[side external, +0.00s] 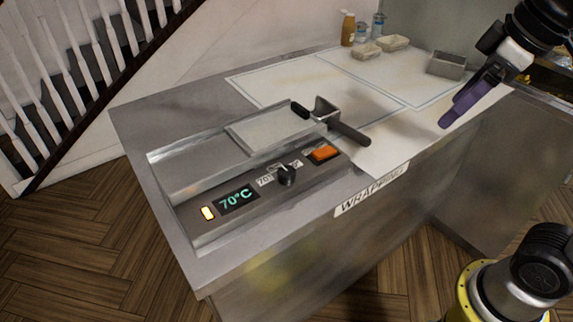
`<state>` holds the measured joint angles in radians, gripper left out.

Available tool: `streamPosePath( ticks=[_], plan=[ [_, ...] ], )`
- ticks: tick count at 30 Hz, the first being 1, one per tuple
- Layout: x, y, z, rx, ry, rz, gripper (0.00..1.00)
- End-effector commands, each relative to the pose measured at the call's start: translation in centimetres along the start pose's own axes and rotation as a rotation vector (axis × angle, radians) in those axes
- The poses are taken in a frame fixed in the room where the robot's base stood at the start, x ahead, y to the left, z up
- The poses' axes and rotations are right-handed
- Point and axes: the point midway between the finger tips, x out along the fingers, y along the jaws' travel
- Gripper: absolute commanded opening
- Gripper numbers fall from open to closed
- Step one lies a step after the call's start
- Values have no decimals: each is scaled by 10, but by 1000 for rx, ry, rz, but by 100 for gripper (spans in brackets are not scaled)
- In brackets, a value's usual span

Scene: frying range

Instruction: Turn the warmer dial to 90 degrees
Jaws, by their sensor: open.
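The warmer (190,172) is a metal unit on the left part of the counter, with a sloped control panel on its front. The black warmer dial (287,176) sits on that panel, with small white labels beside it; their text is too small to read fully. A display (236,198) left of the dial reads 70°C in green. My gripper (462,108) is at the upper right, above the counter's front edge, well apart from the dial. Its purple fingers point down and left, and it is open with nothing seen between them.
An orange switch (323,153) is just right of the dial, and a lit indicator (208,213) is at the panel's left. A black-handled tool (340,128) lies at the warmer's right end. Bottles (348,30), pale blocks (394,42) and a grey tray (445,64) stand at the back.

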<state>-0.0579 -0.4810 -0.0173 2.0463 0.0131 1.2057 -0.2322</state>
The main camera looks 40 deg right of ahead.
Motion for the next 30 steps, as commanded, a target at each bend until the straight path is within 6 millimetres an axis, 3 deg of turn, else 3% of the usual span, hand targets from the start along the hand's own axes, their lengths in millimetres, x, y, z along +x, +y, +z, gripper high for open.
streamPosePath(
  ticks=[1,8,14,18,24,30],
  plan=[
    [-2,0,-22,-38,-23,-15,80],
    [6,-11,-106,-203,-119,-77,80],
    [42,-36,-169,-328,-202,-130,80],
    [80,-60,-202,-393,-258,-160,80],
    [132,-89,-220,-446,-327,-186,80],
    [153,-103,-214,-470,-365,-198,80]
  ],
)
